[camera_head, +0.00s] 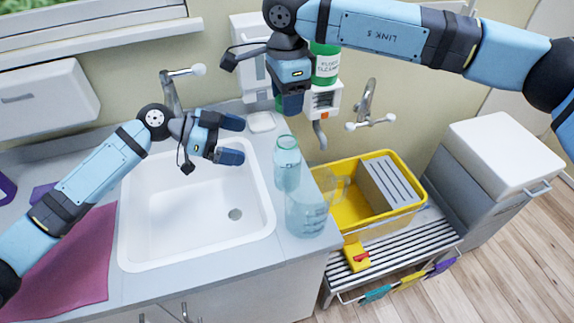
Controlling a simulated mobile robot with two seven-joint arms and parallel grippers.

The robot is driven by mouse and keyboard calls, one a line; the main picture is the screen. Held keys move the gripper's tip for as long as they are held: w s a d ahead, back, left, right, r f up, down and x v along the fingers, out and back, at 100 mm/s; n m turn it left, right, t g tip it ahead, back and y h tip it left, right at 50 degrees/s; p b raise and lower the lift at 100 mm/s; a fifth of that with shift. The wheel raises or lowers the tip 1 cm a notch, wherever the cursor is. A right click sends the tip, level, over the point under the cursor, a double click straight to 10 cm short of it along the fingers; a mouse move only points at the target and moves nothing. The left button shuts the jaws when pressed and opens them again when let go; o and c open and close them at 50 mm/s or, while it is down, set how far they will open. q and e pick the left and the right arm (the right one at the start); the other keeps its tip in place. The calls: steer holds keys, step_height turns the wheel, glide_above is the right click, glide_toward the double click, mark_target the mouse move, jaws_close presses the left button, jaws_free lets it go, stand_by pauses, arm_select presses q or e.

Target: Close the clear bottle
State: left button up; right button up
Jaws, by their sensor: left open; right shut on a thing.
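The clear bottle (287,168), tinted pale teal, stands upright on the counter strip right of the sink. No separate lid can be made out on its top. My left gripper (238,140) is open and empty over the sink, left of the bottle's neck, with its fingers pointing right. My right gripper (292,106) points down above the bottle and is apart from it. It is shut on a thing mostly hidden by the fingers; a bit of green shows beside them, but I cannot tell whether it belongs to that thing.
A clear jug (306,214) stands just in front of the bottle. The white sink (142,232) is left. A green floor cleaner bottle (326,66) sits in a wall dispenser (322,99) behind my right gripper. A yellow tub (375,229) is on a slatted bench at right.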

mark_target(274, 151)
steer(key=shift+s+f, duration=0.2)
arm_select(q)
steer(key=shift+f, duration=0.25)
arm_select(e)
steer(key=shift+w, duration=0.1)
steer(key=shift+w+f, duration=0.1)
arm_select(q)
steer(key=shift+s, duration=0.1)
arm_select(e)
steer(key=shift+s, duration=0.2)
arm_select(q)
steer(key=x, duration=1.2)
steer(key=shift+f, duration=0.15)
arm_select(e)
steer(key=shift+w, duration=0.1)
